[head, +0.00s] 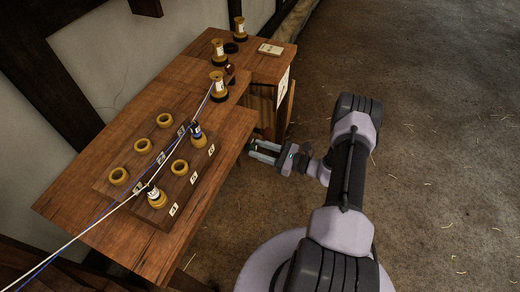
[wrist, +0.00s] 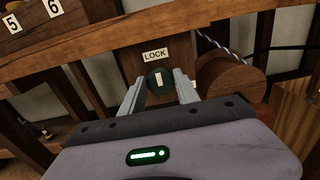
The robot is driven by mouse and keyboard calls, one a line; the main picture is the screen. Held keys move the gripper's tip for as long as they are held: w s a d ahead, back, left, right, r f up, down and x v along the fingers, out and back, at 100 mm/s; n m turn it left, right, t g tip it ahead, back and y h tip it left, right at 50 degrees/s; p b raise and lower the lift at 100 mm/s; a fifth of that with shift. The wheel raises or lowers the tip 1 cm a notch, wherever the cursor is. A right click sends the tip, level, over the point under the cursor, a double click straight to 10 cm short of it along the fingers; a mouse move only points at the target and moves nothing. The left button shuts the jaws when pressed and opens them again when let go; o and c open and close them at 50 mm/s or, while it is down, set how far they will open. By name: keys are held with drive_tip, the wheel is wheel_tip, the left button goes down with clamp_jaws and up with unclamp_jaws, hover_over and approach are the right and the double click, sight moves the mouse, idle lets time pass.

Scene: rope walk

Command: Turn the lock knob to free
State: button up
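The lock knob (wrist: 158,88) is a dark green round knob with a white vertical mark. It sits on a wooden panel under a plate (wrist: 155,55) that reads LOCK. My gripper (wrist: 160,76) is open, with one finger on each side of the knob in the wrist view. The fingertips appear level with the knob's sides, and I cannot tell whether they touch it. In the head view my gripper (head: 254,150) is at the right edge of the wooden bench, its fingers pointing left. The knob is hidden there.
The bench (head: 95,222) carries a board with several yellow rings and bobbins. More spools (head: 240,28) stand on the far table. The floor (head: 440,150) at right is clear.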

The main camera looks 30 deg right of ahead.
clamp_jaws()
drive_tip(key=shift+m, duration=0.4)
drive_tip(key=m+b, duration=0.1)
drive_tip(key=m, duration=0.2)
drive_tip(key=shift+m, duration=0.4)
drive_tip(key=m, duration=0.6)
drive_tip(key=shift+d+f+b, duration=0.1)
drive_tip(key=shift+f+b, duration=0.05)
drive_tip(key=shift+b, duration=0.25)
drive_tip(key=m, duration=0.5)
drive_tip(key=shift+w+m, duration=0.1)
drive_tip(key=shift+m, duration=0.3)
drive_tip(key=m, duration=0.5)
drive_tip(key=shift+f, duration=0.15)
drive_tip(key=shift+m, duration=0.4)
